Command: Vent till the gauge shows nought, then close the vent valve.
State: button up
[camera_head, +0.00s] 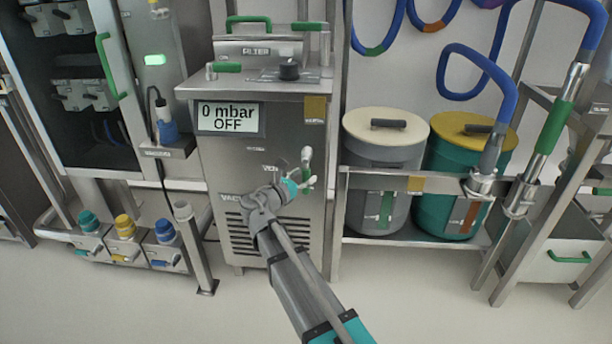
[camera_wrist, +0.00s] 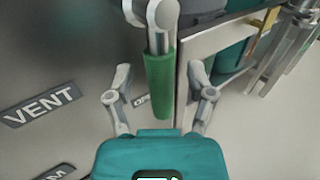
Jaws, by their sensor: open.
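The steel vacuum unit (camera_head: 285,150) carries a display (camera_head: 228,117) reading "0 mbar OFF". The vent valve has a green lever handle (camera_wrist: 160,82) on a grey pivot, beside the "VENT" label (camera_wrist: 40,104). In the wrist view the handle hangs roughly straight down in the picture, and a small label behind it is partly covered. My gripper (camera_wrist: 160,92) is open, with one finger on each side of the handle. Neither finger visibly touches it. In the head view my gripper (camera_head: 305,176) is at the unit's front and partly hides the valve.
Right of the unit, a lidded grey bin (camera_head: 355,160) and a teal bin with a yellow lid (camera_head: 448,160) stand on a railed rack. A blue hose (camera_head: 450,80) hangs above them. Small colour-capped valves (camera_head: 125,232) sit low on the left. The floor in front is clear.

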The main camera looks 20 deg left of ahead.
jog(key=shift+w+d, duration=0.2)
jog(key=shift+w, duration=0.3)
grip_shut()
